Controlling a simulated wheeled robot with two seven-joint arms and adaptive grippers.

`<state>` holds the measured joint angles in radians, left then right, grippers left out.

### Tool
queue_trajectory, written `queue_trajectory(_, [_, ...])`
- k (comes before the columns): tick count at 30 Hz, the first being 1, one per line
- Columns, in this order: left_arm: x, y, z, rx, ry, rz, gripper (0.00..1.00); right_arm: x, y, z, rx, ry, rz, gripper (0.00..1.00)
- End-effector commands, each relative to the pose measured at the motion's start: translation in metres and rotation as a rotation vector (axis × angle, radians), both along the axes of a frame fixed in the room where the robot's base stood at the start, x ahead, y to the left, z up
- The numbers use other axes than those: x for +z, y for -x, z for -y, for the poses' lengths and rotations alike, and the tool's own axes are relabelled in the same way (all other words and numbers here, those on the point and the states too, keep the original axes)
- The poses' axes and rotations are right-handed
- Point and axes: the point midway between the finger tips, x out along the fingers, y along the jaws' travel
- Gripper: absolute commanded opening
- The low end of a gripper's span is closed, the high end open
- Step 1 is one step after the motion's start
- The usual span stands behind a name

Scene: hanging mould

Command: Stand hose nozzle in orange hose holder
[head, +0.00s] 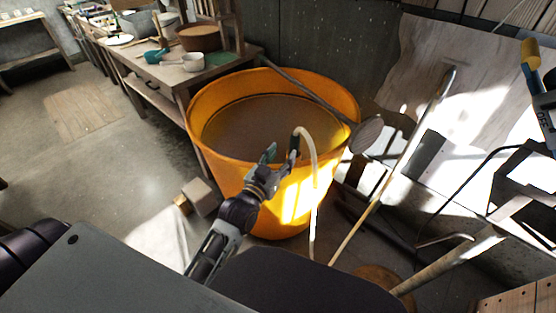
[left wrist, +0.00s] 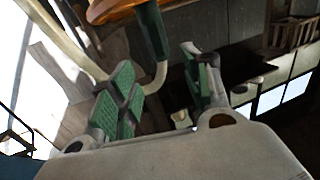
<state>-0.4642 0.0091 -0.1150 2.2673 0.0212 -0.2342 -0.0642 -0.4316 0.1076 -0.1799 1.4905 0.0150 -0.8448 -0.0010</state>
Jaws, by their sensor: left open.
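A pale hose (head: 314,190) arches up in front of the big orange tub (head: 225,145) and drops outside it to the floor. A dark piece at its upper end, apparently the nozzle (head: 294,143), is beside my left gripper (head: 279,160). In the left wrist view the gripper (left wrist: 157,62) is open, its green pads apart. The dark green nozzle (left wrist: 151,30) and a bend of pale hose (left wrist: 158,78) show beyond and between the fingers; contact cannot be told. An orange rounded edge (left wrist: 115,9) is at the top. No orange holder separate from the tub is clear. My right gripper is out of view.
A grey shower-head-like piece (head: 366,134) on a long pipe lies across the tub rim. A wooden bench (head: 160,75) with pots stands at back left. A pale pole (head: 395,180) and metal frames crowd the right. Open floor (head: 90,130) lies left.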

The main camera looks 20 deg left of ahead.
Motion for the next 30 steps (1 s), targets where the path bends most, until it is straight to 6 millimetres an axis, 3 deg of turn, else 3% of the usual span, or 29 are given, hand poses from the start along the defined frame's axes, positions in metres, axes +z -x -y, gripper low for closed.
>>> queue_trajectory(9, [0.0,0.016,-0.002,0.0,0.0,-0.001,0.48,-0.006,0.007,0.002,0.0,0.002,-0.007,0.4])
queue_trajectory(30, [0.0,0.018,-0.002,0.0,0.0,0.0,0.48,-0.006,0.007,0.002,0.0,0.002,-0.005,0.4])
